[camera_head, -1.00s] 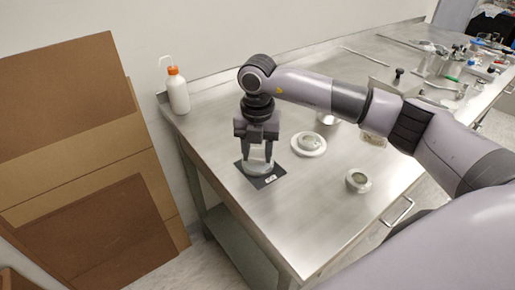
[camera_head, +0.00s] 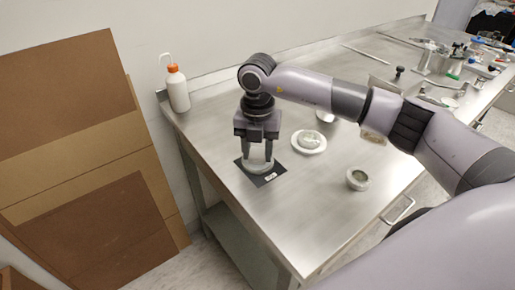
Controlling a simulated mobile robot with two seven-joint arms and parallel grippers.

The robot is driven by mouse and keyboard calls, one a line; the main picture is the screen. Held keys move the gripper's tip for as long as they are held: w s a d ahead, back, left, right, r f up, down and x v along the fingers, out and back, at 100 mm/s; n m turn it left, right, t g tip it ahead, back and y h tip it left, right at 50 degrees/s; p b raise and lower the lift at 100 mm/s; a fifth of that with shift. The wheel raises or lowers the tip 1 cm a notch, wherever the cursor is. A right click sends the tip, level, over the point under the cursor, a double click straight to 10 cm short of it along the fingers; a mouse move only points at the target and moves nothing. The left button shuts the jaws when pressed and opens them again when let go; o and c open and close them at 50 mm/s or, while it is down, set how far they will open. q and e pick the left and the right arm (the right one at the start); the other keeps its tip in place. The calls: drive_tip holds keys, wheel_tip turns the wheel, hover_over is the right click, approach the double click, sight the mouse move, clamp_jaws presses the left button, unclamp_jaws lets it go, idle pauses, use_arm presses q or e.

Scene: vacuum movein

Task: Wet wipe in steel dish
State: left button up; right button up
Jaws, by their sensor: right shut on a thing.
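My right gripper (camera_head: 258,160) points straight down over a black square mat (camera_head: 272,178) near the left end of the steel table. It is shut on a pale round dish (camera_head: 258,168) that sits on or just above the mat; I cannot tell if it touches. A white plate (camera_head: 309,143) with a light, crumpled-looking item (camera_head: 311,140) on it lies to the right of the gripper. A small round dish (camera_head: 357,180) stands near the front edge. A steel dish (camera_head: 326,115) behind the plate is partly hidden by my right arm. My left gripper is not in view.
A white wash bottle with an orange cap (camera_head: 177,90) stands at the table's back left corner. A sink area with several lab items (camera_head: 450,65) is at the far right. Brown boards (camera_head: 80,150) lean on the wall at left. The table's front is mostly clear.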

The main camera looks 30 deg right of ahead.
sight(258, 153)
drive_tip(key=shift+f, duration=0.45)
idle(1.0)
drive_tip(key=shift+r, duration=0.15)
drive_tip(key=shift+r+p, duration=2.4)
drive_tip(key=shift+r, duration=1.1)
